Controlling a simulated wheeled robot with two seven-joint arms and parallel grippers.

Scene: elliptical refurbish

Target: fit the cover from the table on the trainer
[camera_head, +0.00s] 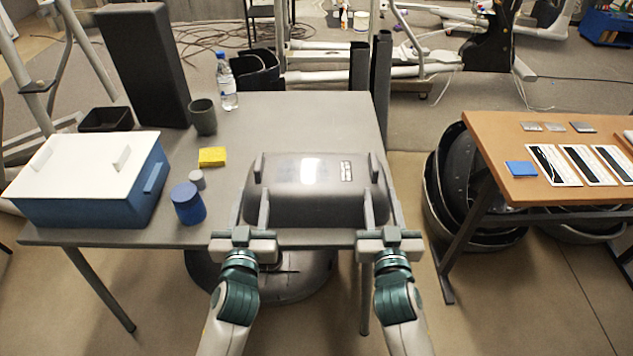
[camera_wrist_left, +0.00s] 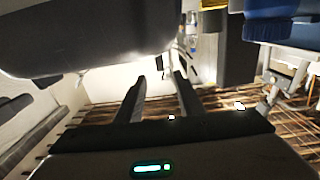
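The cover is a glossy dark grey shell (camera_head: 315,180) with a small label, at the near edge of the grey table. Its rounded body also shows at the upper left of the left wrist view (camera_wrist_left: 85,35). My left gripper (camera_head: 252,202) is at its near left corner, fingers apart; in the left wrist view the gap between the fingers (camera_wrist_left: 160,82) looks empty. My right gripper (camera_head: 381,202) is at its near right corner, fingers apart. Whether fingers touch the cover is unclear. Grey tubes and a black upright (camera_head: 490,45) stand behind; I cannot tell which belong to the trainer.
The grey table (camera_head: 320,115) holds a blue box with white lid (camera_head: 90,165), a blue jar (camera_head: 188,205), a yellow sponge (camera_head: 212,157), a cup (camera_head: 203,117) and a bottle (camera_head: 227,85). A wooden table (camera_head: 480,130) stands right. The grey table's far middle is clear.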

